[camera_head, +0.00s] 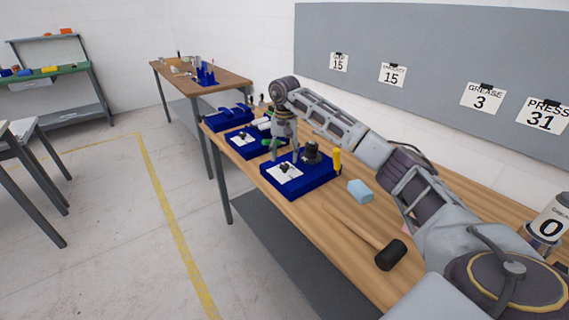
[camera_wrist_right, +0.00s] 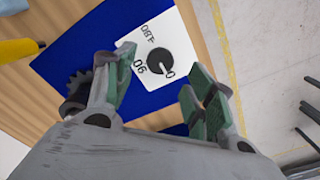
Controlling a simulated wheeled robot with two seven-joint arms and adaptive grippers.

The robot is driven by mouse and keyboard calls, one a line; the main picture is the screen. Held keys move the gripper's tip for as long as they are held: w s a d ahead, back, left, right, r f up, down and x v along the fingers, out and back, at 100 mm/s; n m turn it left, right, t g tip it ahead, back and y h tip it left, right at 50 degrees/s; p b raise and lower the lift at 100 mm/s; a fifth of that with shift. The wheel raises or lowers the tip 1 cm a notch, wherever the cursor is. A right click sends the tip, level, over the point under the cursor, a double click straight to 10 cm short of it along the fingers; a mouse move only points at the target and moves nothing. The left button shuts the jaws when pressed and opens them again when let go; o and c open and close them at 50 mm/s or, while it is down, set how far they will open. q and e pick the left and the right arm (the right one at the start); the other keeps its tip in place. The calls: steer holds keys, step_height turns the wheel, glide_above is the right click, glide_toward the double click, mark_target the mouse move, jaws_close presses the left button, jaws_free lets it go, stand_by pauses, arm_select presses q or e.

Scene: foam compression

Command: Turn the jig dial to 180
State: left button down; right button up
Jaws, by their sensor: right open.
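The jig dial (camera_wrist_right: 157,63) is a round black knob on a white card (camera_wrist_right: 178,40) marked 0, 90 and 180, fixed to a blue jig base (camera_wrist_right: 80,45). A light notch on the knob appears to face the 0 side. In the head view the dial (camera_head: 284,168) sits on the nearest blue jig (camera_head: 318,182). My right gripper (camera_head: 284,156) hangs just above it, pointing down. In the wrist view its green-padded fingers (camera_wrist_right: 162,92) are apart, with the dial beyond the gap and nothing between them. My left gripper is out of view.
A black toothed part (camera_wrist_right: 77,92) and a yellow part (camera_wrist_right: 20,48) stand beside the card. Another blue jig (camera_head: 262,146) is behind. A light blue block (camera_head: 360,190) and a mallet (camera_head: 390,254) lie on the wooden bench (camera_head: 325,232). The bench's left edge is close.

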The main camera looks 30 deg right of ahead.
mark_target(285, 165)
steer(key=shift+f, duration=2.1)
steer(key=shift+c, duration=0.4)
steer(key=c, duration=1)
